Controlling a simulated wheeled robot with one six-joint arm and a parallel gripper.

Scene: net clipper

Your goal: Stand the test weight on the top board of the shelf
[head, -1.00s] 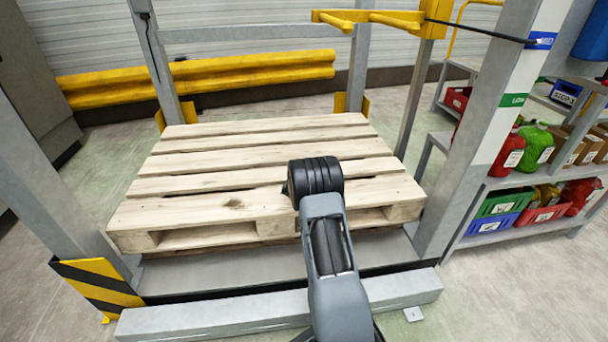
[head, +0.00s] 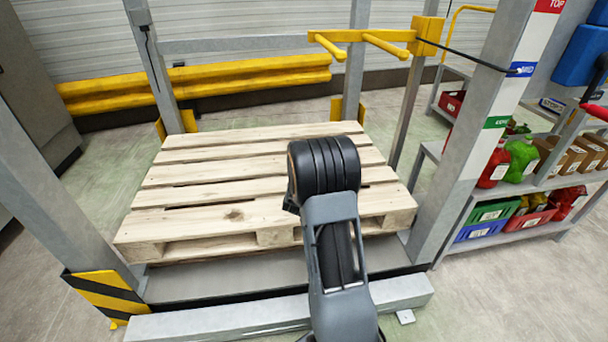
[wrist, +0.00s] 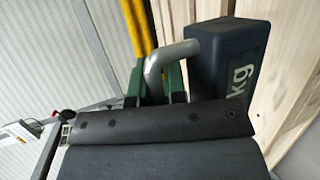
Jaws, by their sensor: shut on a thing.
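The test weight (wrist: 230,62) is a dark block with pale "kg" lettering and a bent metal handle, seen in the wrist view. My gripper (wrist: 160,84) has green fingers shut on that handle. The weight hangs tilted in the picture, with pale wood planks behind it. In the head view my arm's black wrist hides both gripper and weight. A grey shelf (head: 525,187) stands at the right of the head view. Its upper part is partly cut off by the frame and a post, so I cannot tell which board is its top.
A wooden pallet (head: 240,213) lies between grey metal posts, below my arm. A yellow fork-like bracket (head: 370,40) sticks out at the back. The shelf holds bottles (head: 522,158), brown boxes (head: 572,160) and coloured crates (head: 492,210). A post (head: 480,130) stands before the shelf.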

